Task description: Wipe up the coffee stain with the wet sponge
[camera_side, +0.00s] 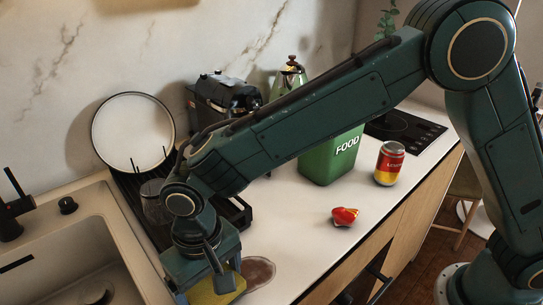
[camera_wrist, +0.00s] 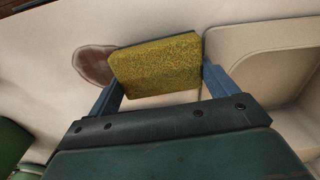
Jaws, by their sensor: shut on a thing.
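The sponge (camera_wrist: 157,68) is yellow-green. My gripper (camera_wrist: 160,84) is shut on it, with one blue finger at each side. In the side view the sponge (camera_side: 218,289) shows under my gripper (camera_side: 212,275), between the sink and the stain. The coffee stain (camera_side: 260,272) is a brown patch on the white counter, just right of the gripper. In the wrist view the stain (camera_wrist: 94,64) lies left of the sponge, and the sponge hides its right edge. I cannot tell whether the sponge touches the counter.
The sink (camera_side: 75,250) is on the left, with a black tap (camera_side: 12,208). A dish rack (camera_side: 235,214) with a plate (camera_side: 132,133) stands behind. A green FOOD bin (camera_side: 330,160), a can (camera_side: 389,163) and a red-yellow item (camera_side: 344,216) are to the right. Counter (camera_side: 300,240) around the stain is clear.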

